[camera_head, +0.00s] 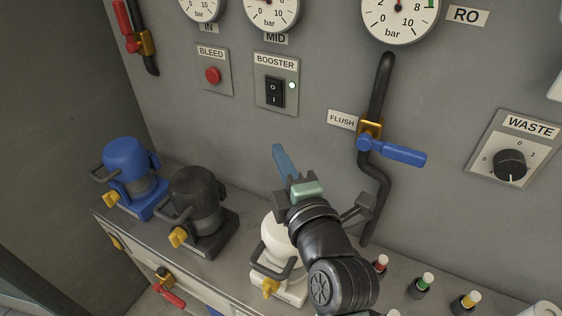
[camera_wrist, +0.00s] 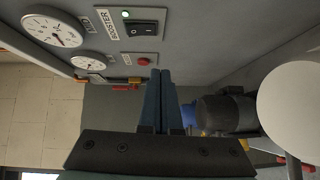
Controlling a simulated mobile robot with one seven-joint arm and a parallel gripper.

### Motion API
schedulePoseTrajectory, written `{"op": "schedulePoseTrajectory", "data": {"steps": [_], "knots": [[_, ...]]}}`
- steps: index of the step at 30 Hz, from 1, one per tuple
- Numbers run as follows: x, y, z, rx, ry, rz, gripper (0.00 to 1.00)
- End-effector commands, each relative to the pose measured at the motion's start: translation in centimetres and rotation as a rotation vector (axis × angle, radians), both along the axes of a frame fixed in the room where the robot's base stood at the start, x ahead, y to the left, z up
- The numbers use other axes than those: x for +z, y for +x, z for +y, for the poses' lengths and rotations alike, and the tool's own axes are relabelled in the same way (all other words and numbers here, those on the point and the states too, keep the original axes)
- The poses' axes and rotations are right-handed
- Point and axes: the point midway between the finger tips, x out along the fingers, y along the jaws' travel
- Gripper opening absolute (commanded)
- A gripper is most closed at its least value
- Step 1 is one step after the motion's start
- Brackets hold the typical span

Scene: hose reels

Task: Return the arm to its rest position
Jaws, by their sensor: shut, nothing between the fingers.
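My arm reaches up from the bottom of the head view in front of a white pump housing (camera_head: 275,240), hiding part of it. My gripper (camera_head: 281,152) is at its end, with its blue fingers pointing up and away toward the grey panel. In the wrist view the two blue fingers of the gripper (camera_wrist: 161,75) lie side by side, shut, with nothing between them. I cannot tell how far the fingertips are from the panel.
The panel carries gauges, a booster switch (camera_head: 275,92), a blue flush lever (camera_head: 397,152) on a black pipe, and a waste knob (camera_head: 509,165). Blue (camera_head: 126,165) and black (camera_head: 199,200) housings stand left on the ledge. Several small bottles (camera_head: 424,284) stand right.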

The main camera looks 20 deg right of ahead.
Motion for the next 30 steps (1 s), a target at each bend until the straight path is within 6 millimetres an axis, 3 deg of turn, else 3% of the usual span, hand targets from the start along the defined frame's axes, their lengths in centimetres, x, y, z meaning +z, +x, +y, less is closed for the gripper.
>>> {"op": "schedulePoseTrajectory", "data": {"steps": [17,20,23,30], "knots": [[0.5,0.0,0.2,0.002,0.007,-0.007,0.0],[3.0,0.3,1.0,0.01,0.05,-0.046,0.0],[7.6,0.7,2.8,0.03,0.147,-0.126,0.0],[21.9,-0.2,8.8,0.152,0.517,-0.389,0.0]]}}
